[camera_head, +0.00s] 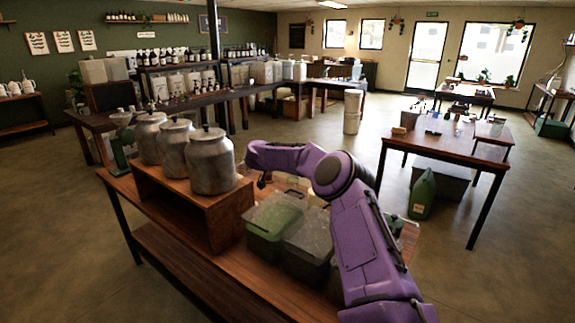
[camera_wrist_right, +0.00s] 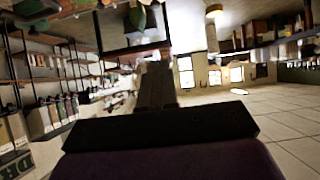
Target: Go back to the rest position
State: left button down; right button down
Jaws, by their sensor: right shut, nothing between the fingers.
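My right arm, purple, comes in from the bottom right of the head view and bends to the left over the wooden table (camera_head: 165,225). Its dark gripper (camera_head: 263,181) is small in the head view, just right of the grey jars and above the table. In the right wrist view the gripper (camera_wrist_right: 157,85) has its fingers together with nothing between them. That view shows the room upside down. My left gripper is not in view.
Three grey lidded jars (camera_head: 210,162) stand on a wooden riser (camera_head: 195,212). A green-filled bin (camera_head: 270,222) and a dark grey bin (camera_head: 307,245) sit close under my right arm. A second table (camera_head: 450,142) with a green jug (camera_head: 422,194) below is at right. Open floor lies between.

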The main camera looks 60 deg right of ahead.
jog(key=shift+a+r, duration=0.75)
jog(key=shift+r, duration=0.35)
